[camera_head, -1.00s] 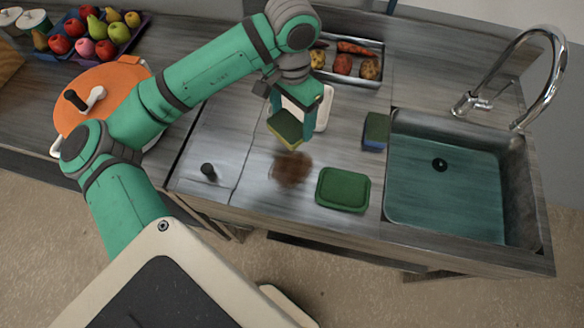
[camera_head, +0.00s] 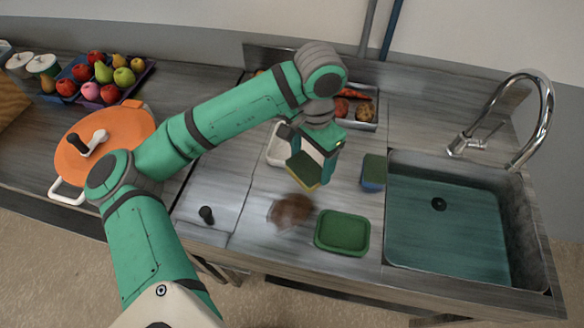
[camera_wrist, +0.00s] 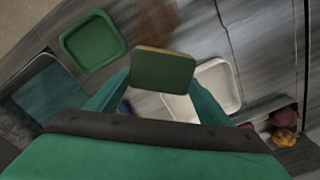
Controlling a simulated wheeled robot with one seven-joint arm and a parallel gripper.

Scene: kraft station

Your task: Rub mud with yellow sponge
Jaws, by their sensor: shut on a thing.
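My gripper (camera_head: 318,158) is shut on the yellow sponge (camera_head: 303,171), which has a dark green face and a yellow edge. The sponge also shows between the fingers in the wrist view (camera_wrist: 163,72). It is held tilted above the counter, apart from the mud. The mud (camera_head: 290,212) is a brown smear on the grey counter, just below the sponge in the head view. Part of it shows at the top of the wrist view (camera_wrist: 165,20).
A green tray (camera_head: 342,232) lies right of the mud. A blue and green sponge (camera_head: 373,172) stands left of the sink (camera_head: 445,225). A white tray (camera_head: 278,148) is behind the held sponge. A black knob (camera_head: 206,214) stands left of the mud.

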